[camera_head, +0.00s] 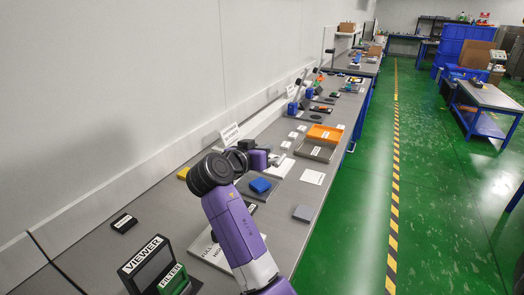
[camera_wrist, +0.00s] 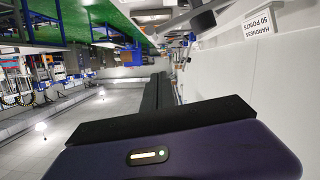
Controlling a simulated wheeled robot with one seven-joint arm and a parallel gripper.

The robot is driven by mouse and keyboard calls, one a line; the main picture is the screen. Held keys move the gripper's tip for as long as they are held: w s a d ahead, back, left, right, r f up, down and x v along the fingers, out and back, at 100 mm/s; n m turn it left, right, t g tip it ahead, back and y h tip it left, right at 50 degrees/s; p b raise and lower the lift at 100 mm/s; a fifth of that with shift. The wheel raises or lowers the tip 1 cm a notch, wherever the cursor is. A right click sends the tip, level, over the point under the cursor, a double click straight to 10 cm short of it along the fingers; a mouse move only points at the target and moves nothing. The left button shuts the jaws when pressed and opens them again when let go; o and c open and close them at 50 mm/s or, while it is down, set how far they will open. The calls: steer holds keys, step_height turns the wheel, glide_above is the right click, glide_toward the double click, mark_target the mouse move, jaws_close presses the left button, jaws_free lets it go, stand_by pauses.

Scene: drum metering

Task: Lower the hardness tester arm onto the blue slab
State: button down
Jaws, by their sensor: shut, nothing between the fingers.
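The blue slab (camera_head: 260,185) lies on a dark base on the grey bench in the head view, below and beside my gripper. My gripper (camera_wrist: 160,92) shows in the wrist view with its dark fingers together and nothing between them. In the head view its purple wrist is near the sign, above the bench, and its fingertips are hard to make out. A dark bar (camera_wrist: 197,18) at the top of the wrist view may be the tester arm; I cannot tell. In the head view my arm hides most of that area, and I see no clear contact with a tester arm.
A sign reading hardness (camera_head: 230,132) stands at the wall. A viewer box (camera_head: 150,262) stands at the front left. The green floor aisle is clear.

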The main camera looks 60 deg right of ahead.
steer(key=p, duration=0.1)
glide_above(277, 162)
steer(key=w, duration=0.1)
steer(key=f, duration=0.1)
step_height(277, 162, down, 3)
steer(key=shift+s+f+p, duration=0.15)
steer(key=shift+p, duration=0.15)
steer(key=shift+s+f, duration=0.1)
steer(key=shift+f, duration=0.4)
steer(key=shift+s+f+b, duration=0.15)
steer(key=shift+f+b, duration=0.4)
steer(key=f+b, duration=0.1)
steer(key=b, duration=0.1)
steer(key=s+f+m+b, duration=0.1)
steer(key=f+b, duration=0.1)
steer(key=s+f+m+t+b, duration=0.1)
steer(key=f+b, duration=0.1)
steer(key=b, duration=0.1)
steer(key=shift+d+f, duration=0.1)
